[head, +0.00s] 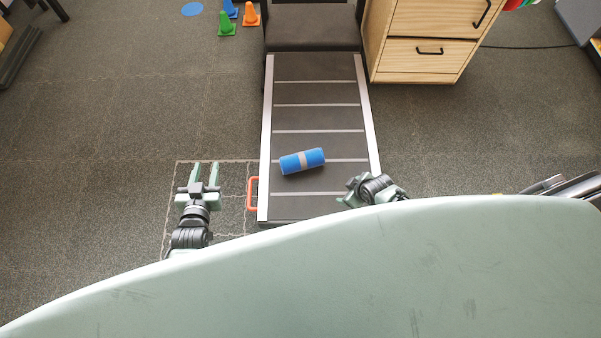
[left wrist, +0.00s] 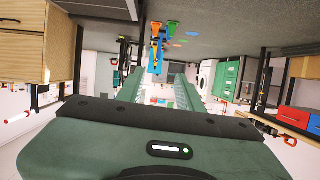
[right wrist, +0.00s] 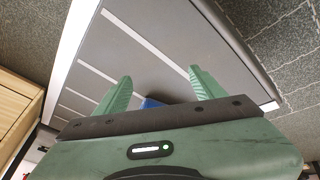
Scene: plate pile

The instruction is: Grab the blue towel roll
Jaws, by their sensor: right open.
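The blue towel roll (head: 289,164) has a grey band around its middle and lies on its side on the dark ramp (head: 316,92). In the right wrist view only a bit of the blue roll (right wrist: 150,103) shows between the fingers, the rest hidden by the gripper body. My right gripper (head: 350,189) is open and empty over the ramp's right edge, to the right of the roll and apart from it; its spread fingers show in the right wrist view (right wrist: 160,86). My left gripper (head: 204,168) is open and empty, left of the ramp; its fingers are apart in the left wrist view (left wrist: 159,82).
The ramp has pale side rails and cross strips, with an orange handle (head: 251,194) on its left side. A wooden drawer cabinet (head: 425,50) stands beside its top right. Small cones (head: 227,27) stand at the upper left.

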